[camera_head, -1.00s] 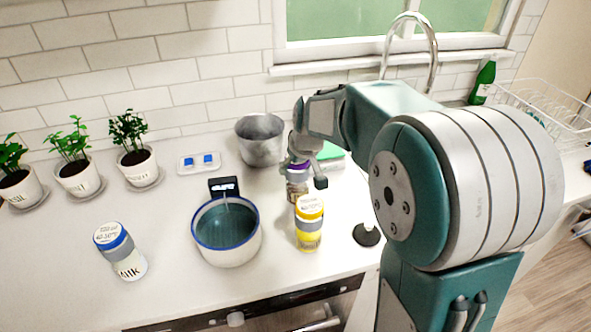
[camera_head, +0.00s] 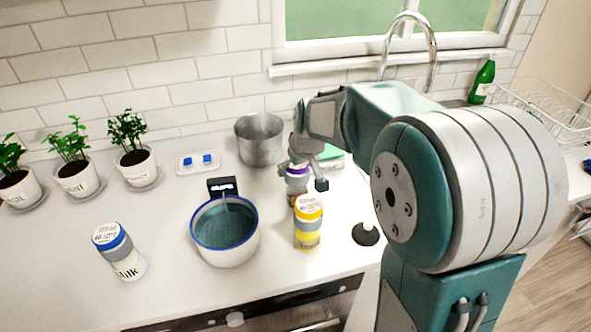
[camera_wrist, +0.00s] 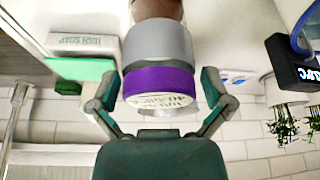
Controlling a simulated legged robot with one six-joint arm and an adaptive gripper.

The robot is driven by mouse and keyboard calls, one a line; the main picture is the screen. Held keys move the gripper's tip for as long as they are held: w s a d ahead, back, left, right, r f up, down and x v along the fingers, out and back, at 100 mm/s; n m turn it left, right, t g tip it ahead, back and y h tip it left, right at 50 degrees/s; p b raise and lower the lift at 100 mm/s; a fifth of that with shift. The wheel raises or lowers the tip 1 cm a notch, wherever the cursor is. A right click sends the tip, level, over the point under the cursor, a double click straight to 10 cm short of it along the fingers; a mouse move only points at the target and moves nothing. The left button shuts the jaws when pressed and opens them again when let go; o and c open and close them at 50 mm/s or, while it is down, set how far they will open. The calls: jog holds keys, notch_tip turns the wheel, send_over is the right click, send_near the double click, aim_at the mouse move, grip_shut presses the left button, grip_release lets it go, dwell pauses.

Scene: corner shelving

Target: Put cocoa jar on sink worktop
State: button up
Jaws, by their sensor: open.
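My gripper (camera_head: 305,172) is at the jar's lid. In the wrist view my open gripper (camera_wrist: 162,85) has one finger on each side of the lid; firm contact cannot be told. My arm hides part of the counter below the tap, and no sink basin is visible.
The yellow-lidded jar (camera_head: 308,232) stands close in front. A blue-rimmed pot (camera_head: 228,250) and a milk jar (camera_head: 127,264) are to the left. The tap (camera_head: 432,60) and dish rack (camera_head: 550,110) are at right.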

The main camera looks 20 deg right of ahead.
jog(key=a+v, duration=0.1)
jog(key=v, duration=1)
jog(key=shift+m+t, duration=0.3)
jog(key=shift+m, duration=0.1)
jog(key=s, duration=0.6)
jog(key=s+r, duration=0.1)
jog(key=s, duration=0.3)
jog(key=shift+a, duration=0.15)
jog(key=s+f+m+h, duration=0.1)
jog(key=s+f, duration=0.3)
jog(key=s, duration=0.9)
jog(key=shift+a+t, duration=0.25)
jog(key=shift+t, duration=0.05)
jog(key=shift+w, duration=0.1)
